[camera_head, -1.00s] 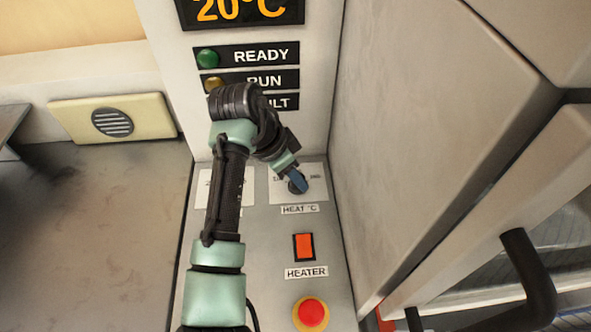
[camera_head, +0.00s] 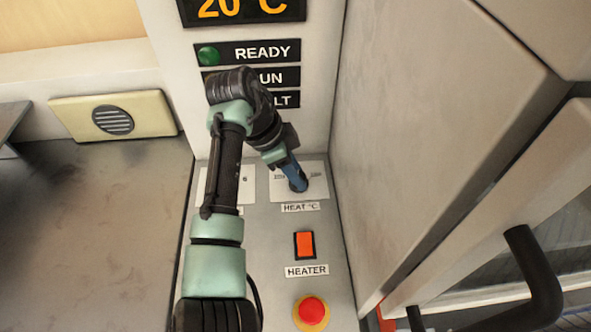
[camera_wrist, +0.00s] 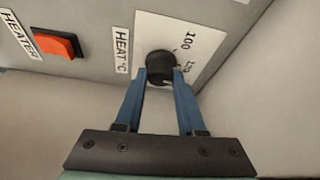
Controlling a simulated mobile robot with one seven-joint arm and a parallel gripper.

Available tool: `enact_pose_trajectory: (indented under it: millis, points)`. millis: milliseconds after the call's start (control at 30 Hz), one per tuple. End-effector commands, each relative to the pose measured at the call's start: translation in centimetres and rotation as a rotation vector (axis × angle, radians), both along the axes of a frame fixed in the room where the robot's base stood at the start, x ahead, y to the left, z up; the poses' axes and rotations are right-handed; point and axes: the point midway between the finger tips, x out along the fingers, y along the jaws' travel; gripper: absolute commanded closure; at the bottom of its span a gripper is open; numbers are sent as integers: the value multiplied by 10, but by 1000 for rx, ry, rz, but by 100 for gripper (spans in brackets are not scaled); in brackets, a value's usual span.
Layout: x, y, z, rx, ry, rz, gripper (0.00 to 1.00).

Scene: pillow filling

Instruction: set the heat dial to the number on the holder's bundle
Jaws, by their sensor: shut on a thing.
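The heat dial (camera_wrist: 160,65) is a dark round knob on a white scale plate (camera_wrist: 207,42), above the label HEAT °C. My gripper (camera_wrist: 161,78) has its two blue fingers on either side of the knob, shut on it. In the wrist view the printed numbers 100 and, less clearly, 120 show beside the knob. In the head view my gripper (camera_head: 299,186) reaches down onto the dial and hides most of it. The dial's pointer cannot be made out. No holder or bundle is in view.
An orange HEATER switch (camera_head: 305,245) and a red button (camera_head: 311,311) on a yellow base sit below the dial. A display (camera_head: 240,8) reads 20°C above. A large grey cabinet wall (camera_head: 420,130) stands close on the right.

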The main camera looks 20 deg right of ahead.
Motion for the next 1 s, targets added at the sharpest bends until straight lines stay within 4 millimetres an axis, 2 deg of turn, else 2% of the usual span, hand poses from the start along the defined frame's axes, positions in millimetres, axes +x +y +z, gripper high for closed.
enact_pose_trajectory:
  millis: [67,100,233,267,533,667,767,1000]
  points:
    - [0,-1,1,-1,-1,-1,100]
    - [0,-1,1,-1,-1,-1,58]
    - [0,-1,1,-1,-1,0,34]
    - [0,-1,1,-1,-1,0,31]
    - [0,0,1,0,-1,1,31]
    - [1,3,9,0,-2,2,31]
    - [2,9,24,-1,-4,3,31]
    - [3,30,74,0,-6,2,31]
